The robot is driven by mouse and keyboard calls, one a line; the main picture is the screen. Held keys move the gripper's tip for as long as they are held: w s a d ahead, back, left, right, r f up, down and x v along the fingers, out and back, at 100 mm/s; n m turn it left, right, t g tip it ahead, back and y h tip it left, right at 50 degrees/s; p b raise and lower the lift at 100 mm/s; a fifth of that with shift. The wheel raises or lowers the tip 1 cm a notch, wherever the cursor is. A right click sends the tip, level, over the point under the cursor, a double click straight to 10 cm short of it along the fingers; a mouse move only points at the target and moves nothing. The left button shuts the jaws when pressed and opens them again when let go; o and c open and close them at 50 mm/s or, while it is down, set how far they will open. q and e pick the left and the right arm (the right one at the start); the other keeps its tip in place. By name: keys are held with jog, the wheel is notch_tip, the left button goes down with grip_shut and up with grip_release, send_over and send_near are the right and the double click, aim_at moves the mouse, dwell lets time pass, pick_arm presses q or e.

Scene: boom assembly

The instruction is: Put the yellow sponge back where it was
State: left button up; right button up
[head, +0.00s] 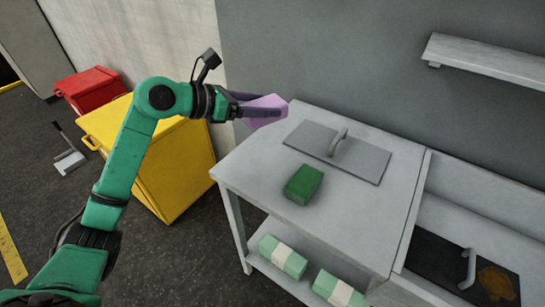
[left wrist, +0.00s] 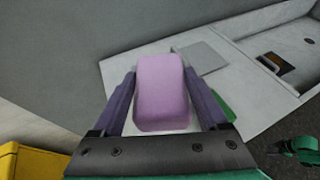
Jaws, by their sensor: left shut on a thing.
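My left gripper (head: 245,106) is shut on a pink-purple block (head: 265,110), which looks like a sponge. It holds the block in the air beside the far left corner of the grey table. In the left wrist view the block (left wrist: 161,92) sits between both fingers. A green block (head: 304,184) like a sponge lies on the tabletop, near the front edge; it is partly hidden in the left wrist view (left wrist: 226,106). No yellow sponge shows in either view.
A grey plate with a handle (head: 362,160) lies on the grey table (head: 250,170). Green-and-white packs (head: 283,257) sit on its lower shelf. A yellow bin (head: 180,160) and a red box (head: 90,88) stand left. A basin with a dark pan (head: 440,262) is right.

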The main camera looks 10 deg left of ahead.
pick_arm(q)
send_over(261, 168)
notch_tip(261, 168, down, 6)
notch_tip(261, 168, down, 10)
jog(key=shift+f+p, duration=0.1)
jog(key=shift+p, duration=0.35)
pick_arm(e)
jog(key=shift+s+a+r, duration=0.2)
jog(key=shift+s+a, duration=0.25)
jog(key=shift+s+a+r, duration=0.2)
jog(key=shift+s+a, duration=0.25)
pick_arm(q)
jog(key=shift+f, duration=0.1)
jog(key=o, duration=1)
jog(key=shift+f, duration=0.1)
jog(key=o, duration=0.4)
jog(key=shift+c, duration=0.2)
pick_arm(e)
jog(key=shift+s+f, duration=0.1)
